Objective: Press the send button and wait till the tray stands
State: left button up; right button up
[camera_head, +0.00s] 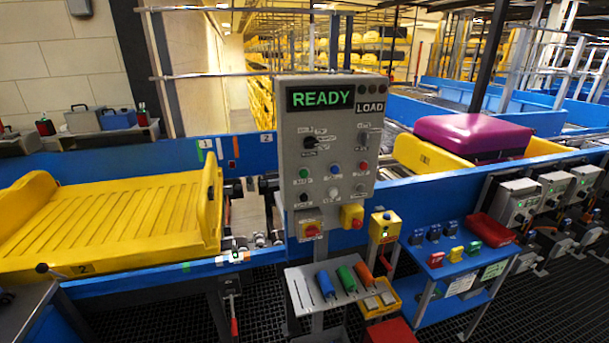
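A grey control panel (325,225) stands in the middle, its display (320,97) reading READY in green, with a LOAD plate (370,108) beside it. The panel carries a green button (303,173), a blue button (334,168), a red button (363,166) and other knobs. Their labels are too small to read, so I cannot tell which is the send button. An empty yellow tray (110,215) marked 2 lies on the left of the blue-sided conveyor. Another yellow tray (430,158) at the right holds a purple suitcase (472,136). Neither gripper shows.
Yellow switch boxes (384,228) sit below the panel at right. A small shelf (300,290) holds blue, green and orange handles. A blue side table (455,262) holds small coloured items. Grey boxes (515,203) line the right conveyor side. Dark grating covers the floor.

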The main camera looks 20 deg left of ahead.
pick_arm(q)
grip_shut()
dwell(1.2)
